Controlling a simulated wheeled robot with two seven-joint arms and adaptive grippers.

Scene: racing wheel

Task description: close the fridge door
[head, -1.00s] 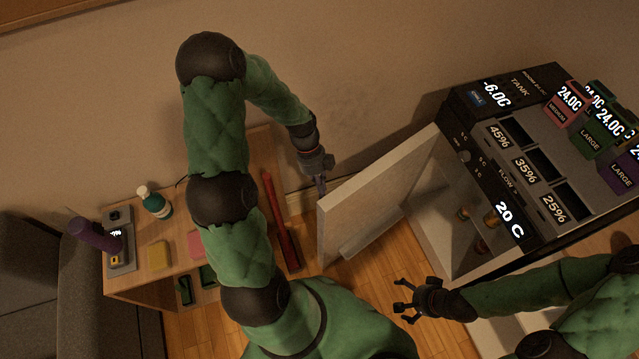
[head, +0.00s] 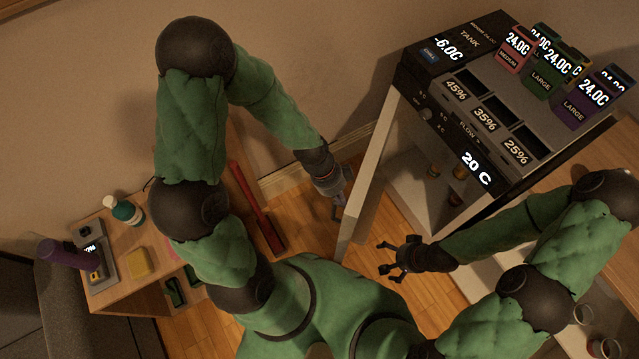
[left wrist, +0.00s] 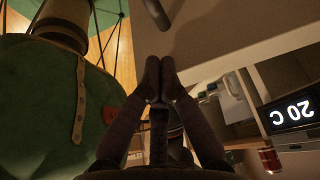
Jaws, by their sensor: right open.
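The fridge (head: 440,133) stands at the right in the head view, with a dark top unit and a "20 C" display. Its pale door (head: 371,160) is ajar, seen nearly edge-on, and the lit inside with a few small items shows through the gap. My left gripper (head: 340,204) is beside the outer side of the door, close to its free part; I cannot tell if they touch. In the left wrist view its fingertips (left wrist: 160,77) meet with nothing seen between them. My right gripper (head: 388,262) is open and empty, below and right of the door, in front of the fridge.
A long red object (head: 255,208) lies left of my left gripper. Wooden floor (head: 300,214) is bare around the door.

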